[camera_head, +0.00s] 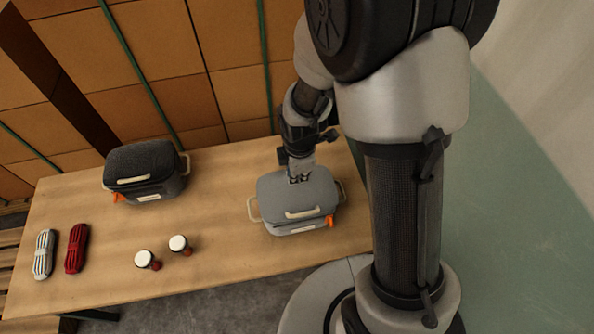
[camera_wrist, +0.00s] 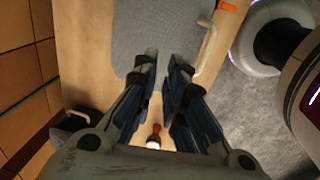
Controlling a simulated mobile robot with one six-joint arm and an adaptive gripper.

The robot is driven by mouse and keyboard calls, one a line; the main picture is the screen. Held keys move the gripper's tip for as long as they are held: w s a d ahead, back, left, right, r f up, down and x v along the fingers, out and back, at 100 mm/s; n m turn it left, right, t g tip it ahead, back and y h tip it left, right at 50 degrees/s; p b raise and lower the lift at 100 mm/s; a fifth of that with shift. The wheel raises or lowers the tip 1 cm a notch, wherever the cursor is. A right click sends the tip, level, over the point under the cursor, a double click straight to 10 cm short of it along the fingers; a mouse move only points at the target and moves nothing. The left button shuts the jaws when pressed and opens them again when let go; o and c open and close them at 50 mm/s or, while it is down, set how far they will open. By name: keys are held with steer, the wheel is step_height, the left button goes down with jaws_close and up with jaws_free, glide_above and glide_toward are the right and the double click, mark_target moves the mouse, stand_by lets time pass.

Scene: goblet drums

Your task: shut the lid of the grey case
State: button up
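The grey case (camera_head: 275,188) stands at the right part of the wooden table, with tan handles and an orange latch at its front right. Its lid lies over the body and looks down or nearly down; I cannot tell whether it is fully shut. My gripper (camera_head: 299,178) is at the lid's back edge, pointing down. In the wrist view, the grey lid (camera_wrist: 190,25) fills the upper middle, and my gripper (camera_wrist: 162,62) shows its two fingers a small gap apart with nothing between them. Whether the fingertips touch the lid is unclear.
A black case (camera_head: 147,170) stands at the table's back left. Two small goblet drums (camera_head: 145,259) (camera_head: 179,244) stand near the front middle. The tabletop (camera_head: 215,205) between the cases is clear.

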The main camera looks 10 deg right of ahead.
steer(key=shift+o, duration=1.8)
steer(key=shift+s+r, duration=0.1)
steer(key=shift+s, duration=0.05)
step_height(320, 180, up, 12)
steer(key=s, duration=0.1)
steer(key=shift+s, duration=0.3)
